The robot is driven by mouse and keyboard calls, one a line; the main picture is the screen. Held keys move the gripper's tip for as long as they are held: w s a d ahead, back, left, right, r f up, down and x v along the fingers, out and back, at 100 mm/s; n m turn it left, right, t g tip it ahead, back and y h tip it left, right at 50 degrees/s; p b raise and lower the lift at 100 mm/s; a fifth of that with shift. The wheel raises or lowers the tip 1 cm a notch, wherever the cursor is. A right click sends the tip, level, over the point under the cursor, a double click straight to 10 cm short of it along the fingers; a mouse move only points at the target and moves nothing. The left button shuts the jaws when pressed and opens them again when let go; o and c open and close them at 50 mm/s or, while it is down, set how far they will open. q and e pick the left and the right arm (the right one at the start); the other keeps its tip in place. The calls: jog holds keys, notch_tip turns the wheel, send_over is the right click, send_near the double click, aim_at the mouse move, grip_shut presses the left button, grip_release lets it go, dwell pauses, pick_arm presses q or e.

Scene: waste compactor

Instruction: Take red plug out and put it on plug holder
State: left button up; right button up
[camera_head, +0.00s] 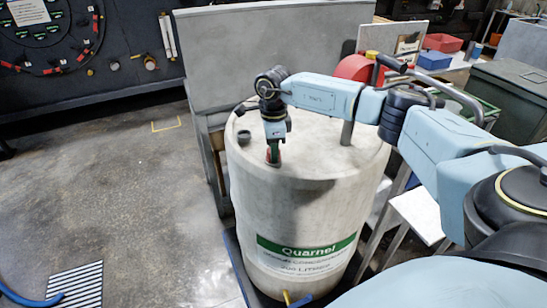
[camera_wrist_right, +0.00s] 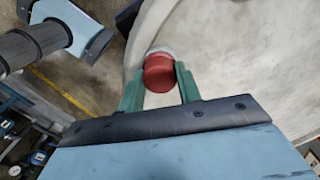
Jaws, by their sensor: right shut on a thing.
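The red plug (camera_wrist_right: 158,75) shows in the right wrist view between the two green fingers of my right gripper (camera_wrist_right: 160,84), which is shut on it. A pale ring shows just behind the plug. In the head view my right gripper (camera_head: 273,153) points down at the near left part of the top of a large pale drum (camera_head: 300,205); the plug is mostly hidden there by the fingers. I cannot tell whether the plug is seated in the drum or lifted clear. I cannot pick out the plug holder with certainty. My left gripper is not in view.
A dark cap (camera_head: 244,137) and a grey upright post (camera_head: 347,132) stand on the drum top. A grey panel (camera_head: 270,55) rises behind the drum. Red (camera_head: 443,43) and blue (camera_head: 434,60) bins stand at the back right. The floor at left is mostly clear.

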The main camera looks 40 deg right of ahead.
jog(key=shift+f, duration=0.1)
jog(key=o, duration=1.1)
